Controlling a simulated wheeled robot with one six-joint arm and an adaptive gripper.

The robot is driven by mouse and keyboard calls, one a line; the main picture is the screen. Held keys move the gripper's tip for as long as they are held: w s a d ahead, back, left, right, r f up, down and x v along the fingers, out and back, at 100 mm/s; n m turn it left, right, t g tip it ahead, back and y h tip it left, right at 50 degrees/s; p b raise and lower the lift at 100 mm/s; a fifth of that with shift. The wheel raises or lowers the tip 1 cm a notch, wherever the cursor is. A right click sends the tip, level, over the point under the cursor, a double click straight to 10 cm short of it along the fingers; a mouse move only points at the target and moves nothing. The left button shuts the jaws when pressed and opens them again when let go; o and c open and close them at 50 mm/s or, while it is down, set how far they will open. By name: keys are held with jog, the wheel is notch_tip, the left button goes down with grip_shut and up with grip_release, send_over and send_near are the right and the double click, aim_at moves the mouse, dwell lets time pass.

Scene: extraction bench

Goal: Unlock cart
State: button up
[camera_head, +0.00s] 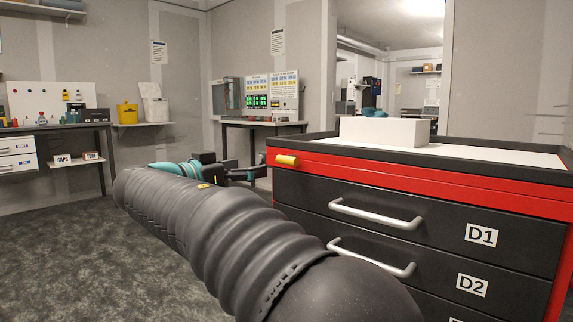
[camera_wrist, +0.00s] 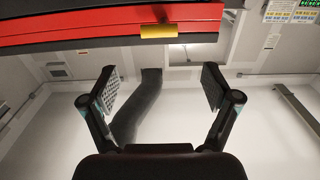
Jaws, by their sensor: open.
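The cart (camera_head: 415,187) is a red and black drawer cabinet at the right of the head view, with drawers labelled D1 and D2 and silver handles. A small yellow knob or latch (camera_head: 286,160) sticks out of its red upper band at the left corner. In the wrist view this yellow piece (camera_wrist: 162,31) shows on the red band (camera_wrist: 80,33), near the top centre, beyond the fingertips. My gripper (camera_wrist: 160,85) is open and empty, its two padded fingers wide apart. In the head view it is left of the yellow piece, partly hidden by my arm.
A white box (camera_head: 384,132) stands on the cart top. A bench (camera_head: 60,128) with bottles and bins is at the far left. A table (camera_head: 262,124) with a panel of labels stands at the back. The grey floor (camera_head: 60,240) at left is clear.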

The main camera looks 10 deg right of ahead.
aim_at(284, 160)
jog(key=x, duration=1.3)
jog(key=shift+d+p, duration=0.2)
jog(key=shift+p, duration=0.1)
jog(key=c, duration=1.2)
jog(key=shift+o, duration=0.2)
